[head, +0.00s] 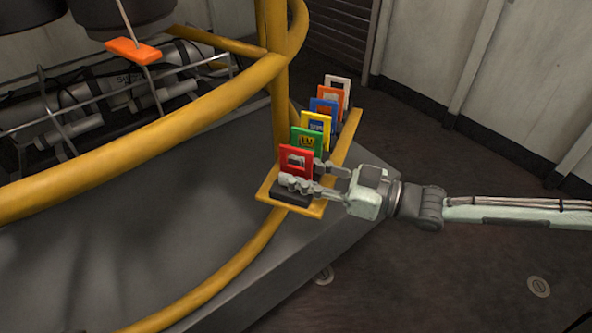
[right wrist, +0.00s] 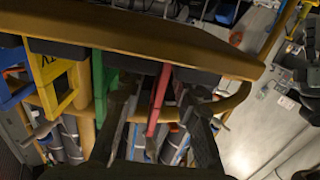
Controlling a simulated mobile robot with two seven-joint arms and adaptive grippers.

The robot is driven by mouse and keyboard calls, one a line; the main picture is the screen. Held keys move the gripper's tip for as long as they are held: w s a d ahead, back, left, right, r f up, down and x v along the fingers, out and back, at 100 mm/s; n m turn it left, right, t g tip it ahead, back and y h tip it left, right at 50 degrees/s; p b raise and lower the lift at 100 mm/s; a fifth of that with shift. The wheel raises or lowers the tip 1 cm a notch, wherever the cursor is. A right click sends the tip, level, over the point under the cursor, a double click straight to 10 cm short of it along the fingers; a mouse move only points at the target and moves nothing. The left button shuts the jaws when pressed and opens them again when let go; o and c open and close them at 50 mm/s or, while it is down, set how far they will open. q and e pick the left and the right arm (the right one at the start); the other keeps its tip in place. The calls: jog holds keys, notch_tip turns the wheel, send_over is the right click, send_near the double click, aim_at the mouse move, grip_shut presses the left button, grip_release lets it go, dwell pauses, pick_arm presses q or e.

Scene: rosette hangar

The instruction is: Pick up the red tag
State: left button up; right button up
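The red tag (head: 296,160) stands upright in a dark holder at the near end of a yellow rack (head: 313,207) in the head view. My right gripper (head: 303,173) reaches in from the right, one finger on the near side of the red tag and the other on its far side, towards the green tag (head: 306,141). In the right wrist view the red tag (right wrist: 158,98) is between the two dark fingers, with gaps showing beside it, so the gripper looks open around it. My left gripper is not in view.
Yellow (head: 315,127), blue (head: 323,108), orange (head: 331,96) and white (head: 338,86) tags stand in a row behind the green one. A yellow railing (head: 150,140) curves left of the rack. An orange tag (head: 134,50) hangs at upper left. Floor to the right is clear.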

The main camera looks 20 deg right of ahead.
aim_at(297, 149)
jog(key=shift+w+a, duration=0.25)
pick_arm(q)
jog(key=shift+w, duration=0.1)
pick_arm(e)
jog(key=shift+c, duration=0.5)
grip_shut()
jog(key=shift+r, duration=0.1)
notch_tip(297, 149, up, 6)
jog(key=shift+f+p, duration=0.2)
jog(key=shift+p, duration=0.35)
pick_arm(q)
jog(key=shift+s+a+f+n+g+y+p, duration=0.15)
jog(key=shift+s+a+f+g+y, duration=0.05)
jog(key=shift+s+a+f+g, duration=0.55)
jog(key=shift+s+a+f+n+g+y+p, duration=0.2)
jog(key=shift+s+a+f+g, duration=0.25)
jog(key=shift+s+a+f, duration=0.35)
pick_arm(e)
jog(key=shift+r, duration=2.1)
